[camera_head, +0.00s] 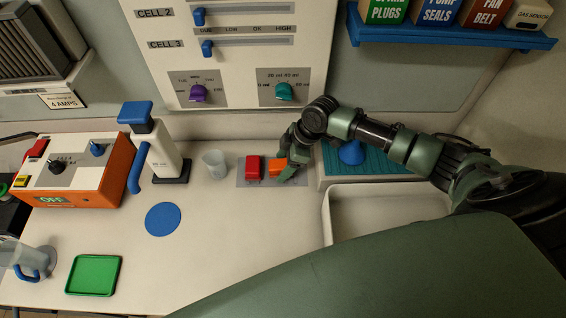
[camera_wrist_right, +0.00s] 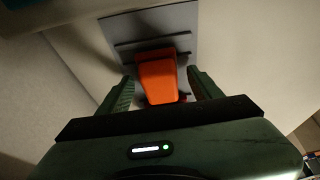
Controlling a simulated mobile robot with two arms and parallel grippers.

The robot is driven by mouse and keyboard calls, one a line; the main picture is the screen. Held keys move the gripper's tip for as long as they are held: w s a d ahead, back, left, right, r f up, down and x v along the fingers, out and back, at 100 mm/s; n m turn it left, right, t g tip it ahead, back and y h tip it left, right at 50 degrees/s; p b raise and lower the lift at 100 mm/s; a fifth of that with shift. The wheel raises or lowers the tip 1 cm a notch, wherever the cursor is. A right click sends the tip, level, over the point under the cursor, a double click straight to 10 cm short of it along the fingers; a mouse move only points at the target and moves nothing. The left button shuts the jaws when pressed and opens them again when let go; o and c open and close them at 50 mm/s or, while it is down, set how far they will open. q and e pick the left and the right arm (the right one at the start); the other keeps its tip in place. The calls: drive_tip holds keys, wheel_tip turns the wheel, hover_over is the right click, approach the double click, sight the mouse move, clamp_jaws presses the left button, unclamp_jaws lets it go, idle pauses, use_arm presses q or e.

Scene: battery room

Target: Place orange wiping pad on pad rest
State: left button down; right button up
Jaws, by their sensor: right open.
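The orange wiping pad (camera_head: 277,167) is on a grey plate (camera_head: 242,181), which looks like the pad rest, beside a red block (camera_head: 253,167). In the right wrist view the pad (camera_wrist_right: 157,78) lies over the grey plate (camera_wrist_right: 172,22), which has dark ribs. My right gripper (camera_head: 287,171) is at the pad. In the wrist view its open fingers (camera_wrist_right: 163,92) stand on either side of the pad, with gaps showing. The pad's near end and underside are partly hidden. My left gripper is not in view.
A clear cup (camera_head: 214,164) and a white dispenser with blue handle (camera_head: 160,150) stand left of the plate. A teal mat (camera_head: 375,164) with a blue funnel-like item (camera_head: 352,153) and a sink-like basin (camera_head: 385,205) are right. A blue disc (camera_head: 163,219) lies on the open counter.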

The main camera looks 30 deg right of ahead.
drive_tip(key=shift+r, duration=0.15)
drive_tip(key=b+v, duration=0.2)
drive_tip(key=v, duration=1)
